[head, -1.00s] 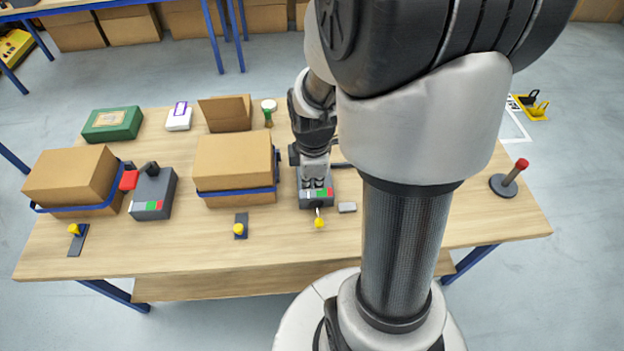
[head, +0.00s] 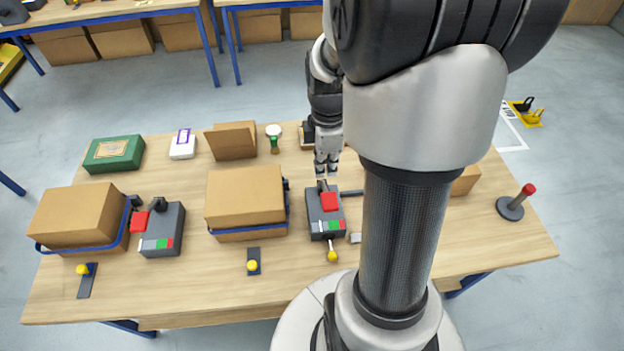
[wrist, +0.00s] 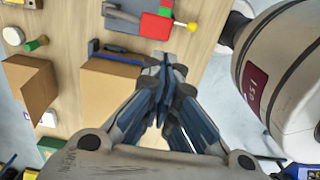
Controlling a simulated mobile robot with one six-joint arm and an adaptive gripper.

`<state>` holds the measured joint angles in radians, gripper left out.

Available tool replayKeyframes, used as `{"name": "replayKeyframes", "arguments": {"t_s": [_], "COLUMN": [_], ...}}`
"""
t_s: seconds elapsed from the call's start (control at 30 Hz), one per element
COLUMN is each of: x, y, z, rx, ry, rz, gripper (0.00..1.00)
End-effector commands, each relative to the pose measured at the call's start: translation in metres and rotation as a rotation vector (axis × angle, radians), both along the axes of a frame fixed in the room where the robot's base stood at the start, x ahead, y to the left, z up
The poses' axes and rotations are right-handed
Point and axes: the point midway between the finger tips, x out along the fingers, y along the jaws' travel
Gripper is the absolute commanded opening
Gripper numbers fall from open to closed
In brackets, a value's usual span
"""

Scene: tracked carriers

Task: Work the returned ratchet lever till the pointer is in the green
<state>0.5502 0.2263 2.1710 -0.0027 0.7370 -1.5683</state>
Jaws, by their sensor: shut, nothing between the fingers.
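A grey ratchet unit (head: 317,226) stands right of the middle carton, with a red block (head: 329,202) on top and a coloured strip with green (head: 334,225) at its front. A short lever with a yellow knob (head: 332,256) sticks out of its front. The pointer is too small to read. My gripper (head: 327,174) is shut and empty, fingers down, at the unit's far end; contact cannot be told. In the wrist view the fingertips (wrist: 165,62) are together, with the unit (wrist: 122,26) and yellow knob (wrist: 193,27) beyond them.
A similar grey unit (head: 162,236) stands beside the strapped left carton (head: 78,220). The middle carton (head: 245,195) is close on the left of the right unit. Two yellow-knobbed pieces (head: 252,265) (head: 84,269) lie near the front edge. A red-topped post (head: 516,202) stands at the right.

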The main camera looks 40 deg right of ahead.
Motion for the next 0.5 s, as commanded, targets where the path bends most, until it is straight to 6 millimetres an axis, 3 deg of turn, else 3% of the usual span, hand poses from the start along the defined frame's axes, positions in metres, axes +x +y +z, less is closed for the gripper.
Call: {"name": "replayKeyframes", "arguments": {"t_s": [0.37,0.5], "x": [-0.001,-0.002], "y": [-0.002,-0.002], "z": [0.002,-0.008], "rx": [0.006,0.007], "ry": [0.007,0.008], "rz": [0.001,0.001], "gripper": [0.00,0.00]}}
